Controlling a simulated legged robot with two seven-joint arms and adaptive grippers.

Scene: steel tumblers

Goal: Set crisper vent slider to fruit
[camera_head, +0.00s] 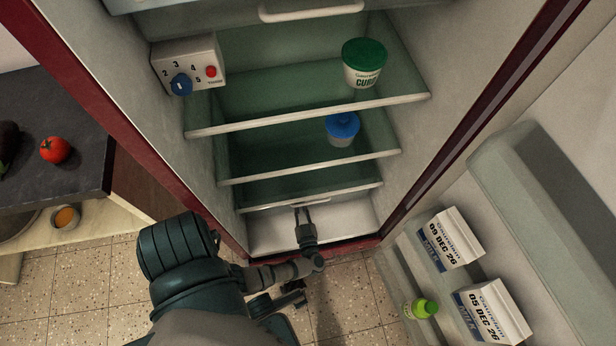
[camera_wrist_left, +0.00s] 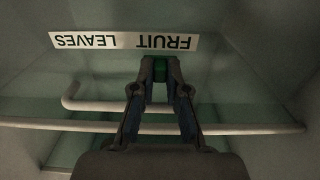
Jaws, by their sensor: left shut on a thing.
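The vent slider is a small green knob (camera_wrist_left: 160,70), seen in the left wrist view beneath a white label strip (camera_wrist_left: 125,41). The strip reads FRUIT and LEAVES, upside down in this view. The knob is at the FRUIT word, apart from LEAVES. My left gripper (camera_wrist_left: 160,78) is shut on the knob, with a fingertip on each side. In the head view, my left gripper (camera_head: 302,211) is low in the fridge, at the crisper front (camera_head: 345,195). The knob and label are too small or hidden to make out there. My right gripper is not in view.
A pale handle bar (camera_wrist_left: 100,105) runs close to my left fingers. Shelves above hold a green-lidded tub (camera_head: 363,64) and a blue-lidded tub (camera_head: 342,129). A dial box (camera_head: 188,65) is at upper left. The open door (camera_head: 545,190) holds milk cartons (camera_head: 449,238) at right.

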